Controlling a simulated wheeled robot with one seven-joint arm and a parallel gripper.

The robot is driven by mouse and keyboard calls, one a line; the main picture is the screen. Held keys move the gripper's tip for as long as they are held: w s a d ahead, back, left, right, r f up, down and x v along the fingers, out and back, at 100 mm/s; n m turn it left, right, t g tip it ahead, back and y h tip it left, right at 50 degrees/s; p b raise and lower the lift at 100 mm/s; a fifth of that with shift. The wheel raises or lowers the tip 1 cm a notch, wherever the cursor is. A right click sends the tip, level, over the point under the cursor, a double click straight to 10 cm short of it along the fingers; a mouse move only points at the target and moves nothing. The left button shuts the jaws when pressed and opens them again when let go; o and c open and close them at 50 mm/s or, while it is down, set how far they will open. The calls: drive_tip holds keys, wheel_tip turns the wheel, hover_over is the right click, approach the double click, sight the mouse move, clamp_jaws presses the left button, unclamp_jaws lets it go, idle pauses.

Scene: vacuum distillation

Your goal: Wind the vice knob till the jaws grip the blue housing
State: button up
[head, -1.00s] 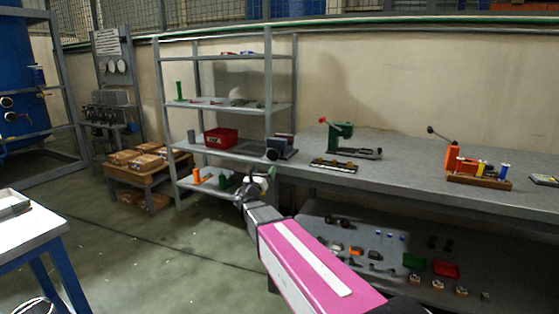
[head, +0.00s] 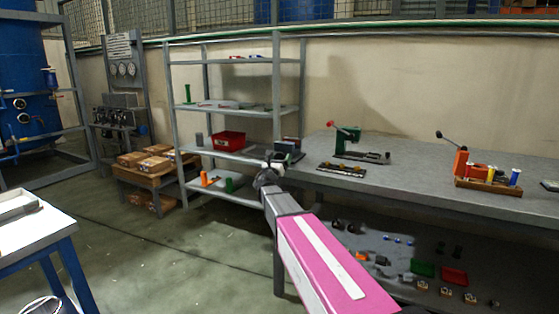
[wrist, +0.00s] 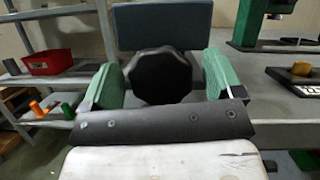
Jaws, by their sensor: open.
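The vice (head: 290,147) is at the left end of the grey bench in the head view, partly hidden by my gripper (head: 272,163). In the wrist view its black lobed knob (wrist: 160,76) faces me, with a blue-grey block (wrist: 162,26) behind it. I cannot tell whether this block is the blue housing or part of the vice. My gripper (wrist: 161,85) is open, with one green finger on each side of the knob. A gap shows between the knob and each finger. The vice jaws are hidden from me.
A green press (head: 347,140) and a dark plate (head: 342,169) are further right on the bench (head: 415,168). An orange device (head: 461,163) stands beyond them. A shelf rack (head: 178,120) with a red bin (head: 228,141) is close on the left.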

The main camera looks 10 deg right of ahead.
drive_tip(key=c, duration=0.9)
drive_tip(key=shift+o, duration=0.2)
drive_tip(key=shift+m+g+h, duration=0.3)
drive_tip(key=shift+m+h, duration=0.2)
drive_tip(key=shift+m, duration=0.7)
drive_tip(key=o, duration=0.9)
drive_tip(key=shift+c, duration=0.2)
drive_tip(key=v, duration=1)
drive_tip(key=shift+s+a, duration=0.25)
drive_tip(key=shift+s, duration=0.05)
drive_tip(key=shift+f, duration=0.15)
